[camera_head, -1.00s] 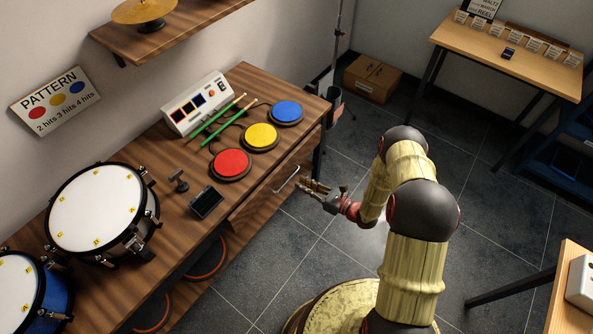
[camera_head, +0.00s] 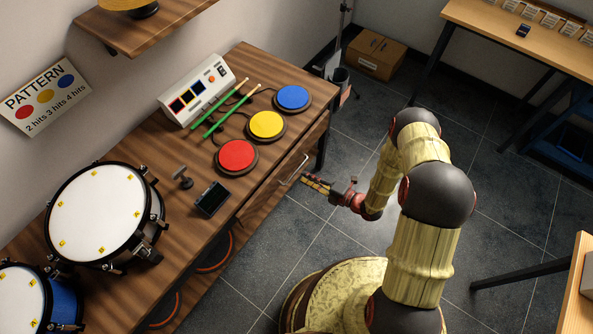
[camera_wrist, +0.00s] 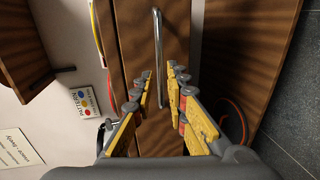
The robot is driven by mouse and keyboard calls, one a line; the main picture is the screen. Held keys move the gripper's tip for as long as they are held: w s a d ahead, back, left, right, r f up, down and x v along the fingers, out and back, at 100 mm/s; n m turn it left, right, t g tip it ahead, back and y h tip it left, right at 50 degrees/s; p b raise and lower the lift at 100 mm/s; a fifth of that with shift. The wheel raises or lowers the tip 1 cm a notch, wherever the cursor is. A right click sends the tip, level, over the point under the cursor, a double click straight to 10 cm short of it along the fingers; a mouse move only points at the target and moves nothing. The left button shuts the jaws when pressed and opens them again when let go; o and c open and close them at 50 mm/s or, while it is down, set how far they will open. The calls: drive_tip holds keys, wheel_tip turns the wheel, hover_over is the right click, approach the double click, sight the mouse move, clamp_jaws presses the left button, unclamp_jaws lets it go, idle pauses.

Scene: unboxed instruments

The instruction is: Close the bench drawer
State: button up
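The bench drawer is set under the edge of the wooden bench, below the pads. Its brown front (camera_wrist: 176,28) fills the upper middle of the wrist view. How far it stands out is hard to tell. Its metal bar handle (camera_head: 293,169) shows on the front, and also in the wrist view (camera_wrist: 157,45). My gripper (camera_head: 304,180) is close in front of the handle. In the wrist view its yellow-and-grey fingers (camera_wrist: 160,76) are apart, with the handle's lower part seen between them. I cannot tell whether they touch it. The gripper holds nothing visible.
The bench top (camera_head: 150,150) bears red, yellow and blue pads, a white console (camera_head: 197,90), green sticks and drums. A cardboard box (camera_head: 376,55) stands on the floor behind. Another table (camera_head: 520,40) is at the back right.

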sight(296, 171)
drive_tip(key=shift+b+x, duration=0.65)
drive_tip(key=shift+x, duration=2.45)
drive_tip(key=shift+c, duration=1.1)
clamp_jaws()
